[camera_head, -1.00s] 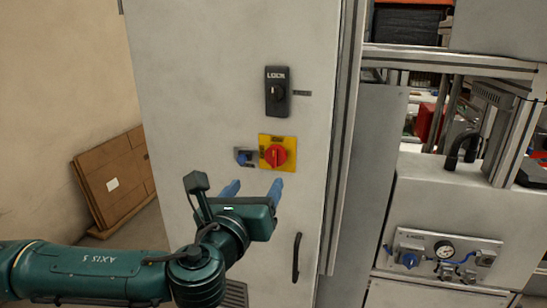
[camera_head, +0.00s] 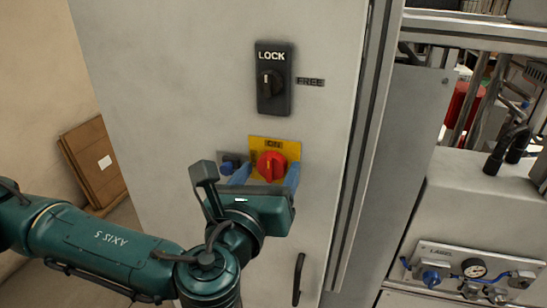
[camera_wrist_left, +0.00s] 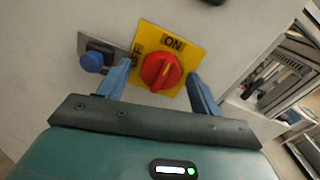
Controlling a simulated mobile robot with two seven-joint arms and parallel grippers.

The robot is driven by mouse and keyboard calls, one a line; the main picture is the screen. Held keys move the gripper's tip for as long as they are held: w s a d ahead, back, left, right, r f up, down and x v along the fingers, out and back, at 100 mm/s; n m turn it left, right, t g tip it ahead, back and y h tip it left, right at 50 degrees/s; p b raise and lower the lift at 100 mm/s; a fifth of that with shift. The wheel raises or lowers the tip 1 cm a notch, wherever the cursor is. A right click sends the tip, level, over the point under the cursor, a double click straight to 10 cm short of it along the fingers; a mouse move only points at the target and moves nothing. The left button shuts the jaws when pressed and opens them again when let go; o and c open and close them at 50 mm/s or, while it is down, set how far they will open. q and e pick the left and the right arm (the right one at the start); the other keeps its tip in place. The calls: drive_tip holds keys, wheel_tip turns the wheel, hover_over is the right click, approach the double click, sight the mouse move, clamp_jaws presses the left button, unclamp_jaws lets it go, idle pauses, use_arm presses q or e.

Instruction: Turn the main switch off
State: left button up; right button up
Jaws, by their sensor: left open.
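The main switch is a red rotary knob (camera_head: 271,166) on a yellow plate (camera_head: 288,147) marked ON, on the front of a grey cabinet. In the left wrist view the red knob (camera_wrist_left: 160,71) sits between and just beyond my blue fingertips, with its grip ridge tilted a little from upright. My left gripper (camera_head: 266,172) is open, one finger on each side of the knob. I cannot tell whether the fingers touch it. The plate's lower part is hidden behind the gripper in the head view. My right gripper is not in view.
A black LOCK switch (camera_head: 272,79) is above the yellow plate, with a FREE label beside it. A small blue knob (camera_wrist_left: 92,61) is left of the plate, close to my left finger. A black door handle (camera_head: 298,279) is lower down. A gauge panel (camera_head: 473,269) stands at right.

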use_arm(q)
drive_tip(key=shift+w, duration=0.2)
drive_tip(key=shift+s, duration=0.1)
drive_tip(key=shift+c, duration=0.8)
drive_tip(key=c, duration=0.8)
drive_tip(key=shift+c, duration=0.2)
